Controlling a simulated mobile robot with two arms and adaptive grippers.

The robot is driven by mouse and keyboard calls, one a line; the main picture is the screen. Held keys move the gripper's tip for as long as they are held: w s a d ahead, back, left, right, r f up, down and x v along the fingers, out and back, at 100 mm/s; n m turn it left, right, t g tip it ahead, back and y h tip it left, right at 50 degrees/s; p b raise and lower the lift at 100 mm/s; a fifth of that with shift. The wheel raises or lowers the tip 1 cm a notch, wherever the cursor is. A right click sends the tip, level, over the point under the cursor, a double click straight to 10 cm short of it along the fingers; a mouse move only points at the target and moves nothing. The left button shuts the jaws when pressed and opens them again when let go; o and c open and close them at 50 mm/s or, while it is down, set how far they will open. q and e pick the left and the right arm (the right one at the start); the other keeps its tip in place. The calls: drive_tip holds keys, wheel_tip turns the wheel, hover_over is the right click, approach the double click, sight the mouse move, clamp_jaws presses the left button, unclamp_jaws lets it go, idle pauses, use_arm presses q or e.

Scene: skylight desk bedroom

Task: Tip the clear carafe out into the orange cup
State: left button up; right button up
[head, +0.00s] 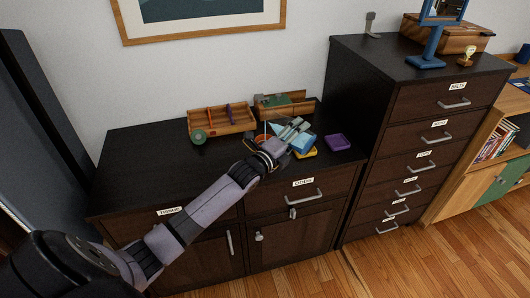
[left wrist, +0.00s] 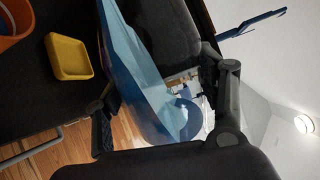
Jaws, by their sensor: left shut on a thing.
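The clear carafe (head: 301,143) with blue contents is in my left gripper (head: 285,138), above the dark cabinet top. In the left wrist view the carafe (left wrist: 143,75) fills the space between the two fingers of the gripper (left wrist: 155,102) and appears tilted. The orange cup (head: 262,138) stands on the cabinet, just left of the gripper and partly hidden by it. The cup (left wrist: 12,22) shows cut off at the upper left of the left wrist view, apart from the carafe. My right gripper is not in view.
A yellow dish (head: 306,154) lies below the carafe, and a purple dish (head: 337,143) to its right. Two wooden trays (head: 222,119) (head: 284,103) stand behind. A taller drawer cabinet (head: 420,130) rises at the right. The cabinet top (head: 135,160) is clear at left.

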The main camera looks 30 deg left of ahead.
use_arm(q)
drive_tip(key=shift+r+p, duration=0.3)
drive_tip(key=shift+p, duration=0.05)
idle(0.7)
drive_tip(key=shift+f+m+b, duration=0.3)
drive_tip(key=shift+f+b, duration=0.35)
drive_tip(key=shift+f, duration=0.1)
drive_tip(key=shift+f+m+b, duration=0.4)
drive_tip(key=shift+f+m, duration=0.1)
drive_tip(key=shift+m, duration=0.2)
drive_tip(key=shift+a+f+m+b, duration=0.15)
drive_tip(key=shift+f+m+b, duration=0.35)
drive_tip(key=shift+f+b, duration=0.2)
drive_tip(key=shift+w+a+f+m+b, duration=0.1)
drive_tip(key=shift+a+f+m+b, duration=0.1)
drive_tip(key=shift+f+m+b, duration=0.35)
drive_tip(key=shift+r, duration=0.1)
